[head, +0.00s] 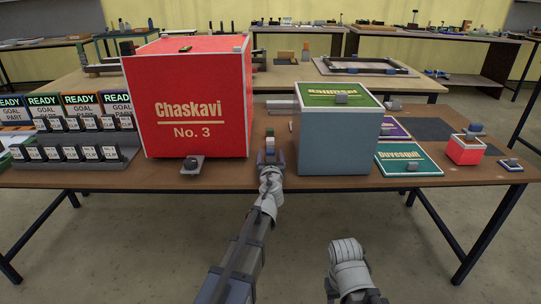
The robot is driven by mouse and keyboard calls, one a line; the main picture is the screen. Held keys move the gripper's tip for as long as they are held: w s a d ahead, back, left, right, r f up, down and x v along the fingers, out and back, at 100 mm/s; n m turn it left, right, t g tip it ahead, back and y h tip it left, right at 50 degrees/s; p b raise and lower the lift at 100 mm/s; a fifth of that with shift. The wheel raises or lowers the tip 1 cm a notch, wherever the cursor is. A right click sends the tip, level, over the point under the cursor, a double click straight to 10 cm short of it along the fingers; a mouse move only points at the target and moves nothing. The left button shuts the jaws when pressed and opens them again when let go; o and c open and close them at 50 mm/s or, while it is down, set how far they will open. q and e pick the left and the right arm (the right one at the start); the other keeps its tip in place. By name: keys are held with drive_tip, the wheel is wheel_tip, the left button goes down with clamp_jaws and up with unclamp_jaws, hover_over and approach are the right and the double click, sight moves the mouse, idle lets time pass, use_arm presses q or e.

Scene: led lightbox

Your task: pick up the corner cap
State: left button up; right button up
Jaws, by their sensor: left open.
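My left gripper (270,152) is at the table's front edge, between the red box and the grey-blue box, pointing away from me. Its jaws are open. I cannot tell for sure which small piece is the corner cap. A small grey piece (192,164) lies on a pale plate before the red box. Of my right arm only a pale, ribbed part shows at the lower right; its fingers are not visible.
A large red box (197,95) stands left of the gripper, a grey-blue box with a green lid (334,140) right of it. Flat panels (409,160) and a small red box (465,150) lie right.

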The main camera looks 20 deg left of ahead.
use_arm(q)
clamp_jaws()
idle(0.6)
